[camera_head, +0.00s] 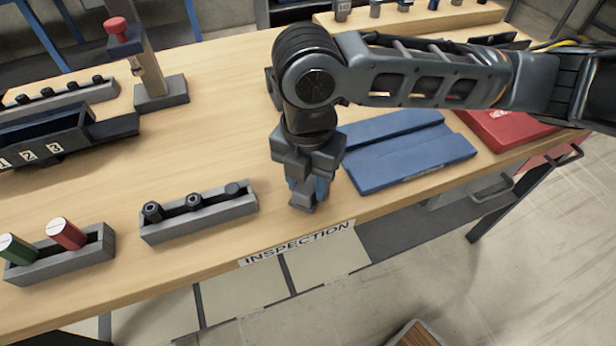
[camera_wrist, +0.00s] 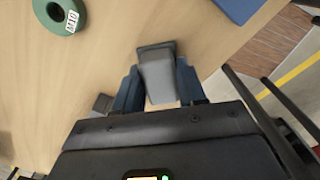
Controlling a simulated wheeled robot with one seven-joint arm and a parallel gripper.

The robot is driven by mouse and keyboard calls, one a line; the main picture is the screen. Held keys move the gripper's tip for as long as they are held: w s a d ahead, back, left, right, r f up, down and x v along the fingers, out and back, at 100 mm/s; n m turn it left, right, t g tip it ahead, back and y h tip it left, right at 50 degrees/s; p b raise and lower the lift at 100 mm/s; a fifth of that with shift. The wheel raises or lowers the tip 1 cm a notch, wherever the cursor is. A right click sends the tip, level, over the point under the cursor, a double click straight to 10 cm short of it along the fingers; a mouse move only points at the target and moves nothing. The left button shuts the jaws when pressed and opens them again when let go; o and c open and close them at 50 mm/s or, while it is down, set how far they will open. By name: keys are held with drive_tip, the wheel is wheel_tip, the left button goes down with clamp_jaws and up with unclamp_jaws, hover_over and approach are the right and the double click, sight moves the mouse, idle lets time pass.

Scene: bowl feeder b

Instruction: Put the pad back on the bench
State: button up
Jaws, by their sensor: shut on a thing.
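My gripper (camera_head: 303,195) points down over the wooden bench (camera_head: 240,120), near its front edge by the INSPECTION label. It is shut on a small grey piece, which I take to be the pad (camera_wrist: 158,75). In the wrist view the pad sits between the two blue fingers (camera_wrist: 160,90) and reaches beyond their tips. In the head view the fingers and wrist hide most of the pad. I cannot tell whether it touches the bench top.
A blue grooved tray (camera_head: 410,150) lies right of my gripper, with a red case (camera_head: 510,128) beyond. A grey rack (camera_head: 200,213) with dark fittings stands left. A green M10 ring (camera_wrist: 60,16) lies on the bench. Bare wood lies between rack and gripper.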

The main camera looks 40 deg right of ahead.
drive_tip(key=shift+f, duration=0.1)
drive_tip(key=o, duration=1.1)
drive_tip(key=shift+o, duration=0.2)
wheel_tip(320, 180, up, 12)
